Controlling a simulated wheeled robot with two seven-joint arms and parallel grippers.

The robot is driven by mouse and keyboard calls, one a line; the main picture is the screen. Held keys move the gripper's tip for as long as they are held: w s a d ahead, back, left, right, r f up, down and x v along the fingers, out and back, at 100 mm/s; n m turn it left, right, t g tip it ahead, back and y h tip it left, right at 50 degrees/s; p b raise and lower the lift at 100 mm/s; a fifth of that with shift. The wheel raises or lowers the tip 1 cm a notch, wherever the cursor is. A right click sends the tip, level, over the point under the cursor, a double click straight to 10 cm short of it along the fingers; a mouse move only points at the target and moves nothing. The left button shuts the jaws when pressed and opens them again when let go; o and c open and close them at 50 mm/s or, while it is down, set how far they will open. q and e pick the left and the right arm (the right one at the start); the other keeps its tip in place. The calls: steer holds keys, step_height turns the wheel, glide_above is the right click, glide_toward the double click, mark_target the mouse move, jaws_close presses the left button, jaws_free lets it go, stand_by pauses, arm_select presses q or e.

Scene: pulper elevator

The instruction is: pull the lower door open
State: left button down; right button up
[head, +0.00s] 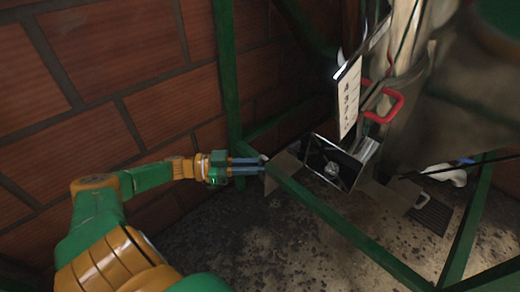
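My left gripper (262,166) reaches in from the left, its blue-grey fingers pointing right and lying close together. Their tips are beside the green frame bar (335,217), near a small pale piece and a brownish panel (283,169). I cannot tell whether the fingers touch or hold any of these. A dark, tilted square panel (332,163) with a pale fitting in its middle stands low, right of the gripper. I cannot tell for certain which part is the lower door. My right gripper is not in view.
Green posts (227,70) and bars frame the space before a brick wall (140,60). A red handle (390,107) and a white numbered strip (349,97) are above the dark panel. The speckled floor (260,245) below is mostly clear; a dark grate (431,214) lies right.

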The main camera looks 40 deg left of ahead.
arm_select(q)
steer(key=shift+w+a+r, duration=0.1)
steer(key=shift+a, duration=0.05)
stand_by(0.3)
steer(key=c, duration=1.2)
jaws_free()
steer(key=shift+o, duration=0.2)
steer(key=v, duration=0.7)
